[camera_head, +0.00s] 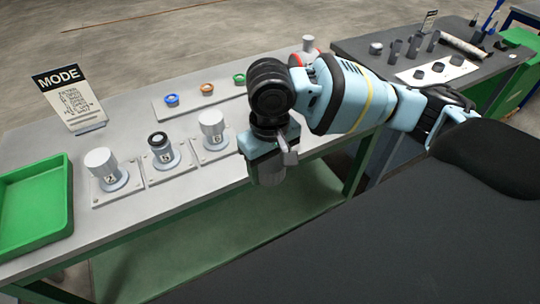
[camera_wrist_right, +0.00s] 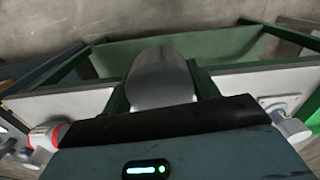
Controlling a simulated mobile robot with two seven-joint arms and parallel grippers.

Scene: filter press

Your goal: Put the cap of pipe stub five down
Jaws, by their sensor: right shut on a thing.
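Three pipe stubs stand on square plates on the grey bench. The middle pipe stub (camera_head: 162,152), whose label looks like a 5, has no cap and shows a dark ring at its open top. The left pipe stub (camera_head: 110,178) and the right pipe stub (camera_head: 213,132) carry grey caps. My right gripper (camera_head: 271,158) is shut on a grey cylindrical cap (camera_wrist_right: 160,78). It holds the cap off the bench, right of the stubs and by the front edge. In the head view the gripper partly hides the cap. My left gripper is not in view.
A green tray (camera_head: 36,207) sits at the bench's left end. A MODE sign (camera_head: 72,100) stands at the back left. Coloured rings (camera_head: 206,89) lie on a plate behind the stubs. A red-and-white part (camera_head: 308,44) stands behind my arm. A dark table (camera_head: 360,44) at right holds several dark fittings.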

